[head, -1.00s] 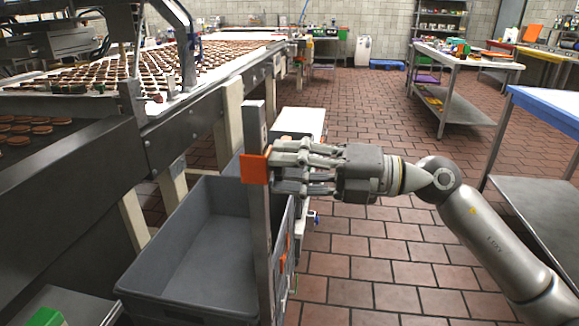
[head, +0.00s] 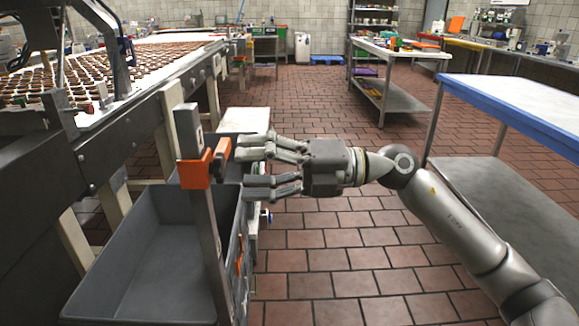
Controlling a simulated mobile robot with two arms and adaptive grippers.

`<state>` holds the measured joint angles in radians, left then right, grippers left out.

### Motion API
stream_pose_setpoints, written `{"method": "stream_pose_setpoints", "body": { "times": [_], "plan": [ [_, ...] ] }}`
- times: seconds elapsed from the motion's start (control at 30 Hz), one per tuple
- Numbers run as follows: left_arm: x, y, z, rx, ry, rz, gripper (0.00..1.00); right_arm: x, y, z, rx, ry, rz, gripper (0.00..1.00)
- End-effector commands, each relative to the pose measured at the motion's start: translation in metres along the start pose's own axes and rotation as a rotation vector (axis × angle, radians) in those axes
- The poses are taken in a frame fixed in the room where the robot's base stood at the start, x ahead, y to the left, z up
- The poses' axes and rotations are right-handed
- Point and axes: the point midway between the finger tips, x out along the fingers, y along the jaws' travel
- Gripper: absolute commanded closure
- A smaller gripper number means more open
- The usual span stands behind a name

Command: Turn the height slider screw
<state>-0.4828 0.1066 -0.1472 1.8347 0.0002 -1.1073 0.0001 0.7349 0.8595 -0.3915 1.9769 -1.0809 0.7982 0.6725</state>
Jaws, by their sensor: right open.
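An orange clamp (head: 194,171) sits on an upright grey metal post (head: 206,225) at the left of the middle in the head view. An orange screw knob (head: 221,158) sticks out from the clamp's right side; I take it for the height slider screw. My right gripper (head: 250,165) is open, its fingers pointing left toward the knob. The fingertips look close to the knob but apart from it, with nothing between them. My left gripper is not in view.
A large grey bin (head: 150,255) stands behind and below the post. A conveyor (head: 150,55) carrying rows of round cookies runs along the left. A blue-edged table (head: 510,105) stands at the right. The tiled floor (head: 330,240) between is clear.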

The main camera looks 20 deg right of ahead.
Motion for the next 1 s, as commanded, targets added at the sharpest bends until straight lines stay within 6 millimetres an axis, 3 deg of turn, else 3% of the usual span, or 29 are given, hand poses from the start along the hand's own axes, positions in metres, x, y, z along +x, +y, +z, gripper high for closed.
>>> {"method": "stream_pose_setpoints", "body": {
  "times": [0.2,0.4,0.87,1.0],
  "plan": [
    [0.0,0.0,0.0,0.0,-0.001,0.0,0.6,-0.049,-0.002,0.0,0.003,-0.003,-0.005,0.37],
    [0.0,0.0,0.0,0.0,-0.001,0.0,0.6,-0.074,-0.002,0.0,0.002,-0.001,-0.003,0.37],
    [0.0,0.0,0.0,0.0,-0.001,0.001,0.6,-0.081,0.001,0.0,0.004,0.0,0.005,0.37],
    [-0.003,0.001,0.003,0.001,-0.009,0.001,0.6,-0.079,0.028,0.003,0.096,-0.011,0.106,0.37]
  ]
}}
